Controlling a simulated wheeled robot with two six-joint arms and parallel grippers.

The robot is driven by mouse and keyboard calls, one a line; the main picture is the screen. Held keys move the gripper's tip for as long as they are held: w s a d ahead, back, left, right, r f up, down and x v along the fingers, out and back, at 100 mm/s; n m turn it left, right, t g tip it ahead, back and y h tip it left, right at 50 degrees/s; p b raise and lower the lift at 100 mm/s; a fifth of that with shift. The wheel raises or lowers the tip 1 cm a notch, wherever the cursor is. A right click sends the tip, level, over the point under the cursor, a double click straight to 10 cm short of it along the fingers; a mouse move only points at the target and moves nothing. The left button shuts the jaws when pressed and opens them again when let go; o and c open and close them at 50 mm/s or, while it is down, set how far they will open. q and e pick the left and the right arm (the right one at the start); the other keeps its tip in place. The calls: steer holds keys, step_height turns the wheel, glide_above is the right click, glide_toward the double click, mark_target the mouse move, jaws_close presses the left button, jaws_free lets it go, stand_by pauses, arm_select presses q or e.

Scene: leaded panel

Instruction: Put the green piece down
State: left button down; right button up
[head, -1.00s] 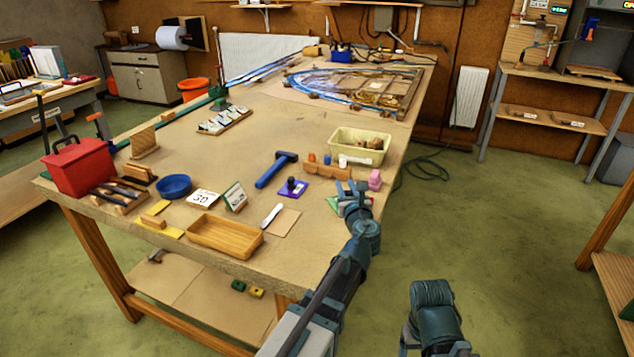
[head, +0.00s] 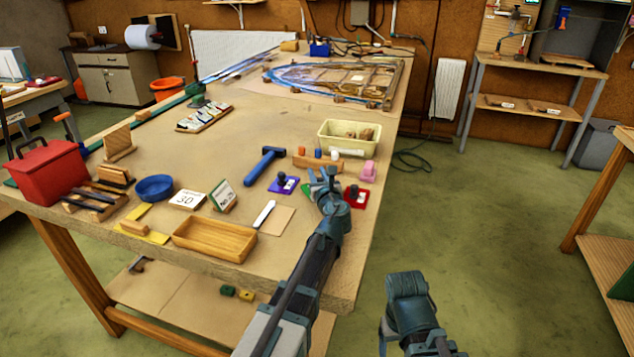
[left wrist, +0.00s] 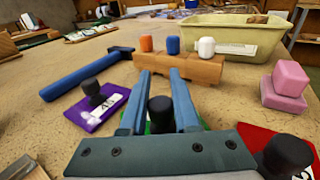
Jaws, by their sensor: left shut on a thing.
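My left gripper (head: 322,180) is over the right part of the workbench. Its fingers are shut on the black knob (left wrist: 160,112) of the green piece. Only slivers of the green piece (head: 308,192) show beside and under the fingers. I cannot tell whether it touches the bench top. A purple piece with a black knob (head: 284,184) lies to its left, and the purple piece (left wrist: 98,110) also shows in the left wrist view. A red piece with a black knob (head: 356,195) lies to its right. My right arm shows low in the head view, its fingers hidden.
A wooden block with coloured pegs (left wrist: 180,70) stands just beyond the gripper, with a cream bin (head: 325,138) behind it. A pink block (head: 368,171) is at the right edge. A blue hammer (head: 263,165) and a wooden tray (head: 215,238) lie to the left.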

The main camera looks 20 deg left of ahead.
arm_select(q)
steer(key=shift+f, duration=0.2)
steer(key=shift+f, duration=0.25)
steer(key=c, duration=0.6)
jaws_free()
steer(key=shift+r, duration=0.1)
steer(key=shift+c, duration=0.2)
steer(key=shift+r, duration=0.1)
steer(key=shift+s+d+r, duration=0.1)
steer(key=shift+s, duration=0.1)
steer(key=p+v, duration=0.1)
steer(key=v, duration=1)
steer(key=shift+s+d, duration=0.15)
steer(key=shift+s, duration=0.1)
steer(key=shift+s, duration=0.1)
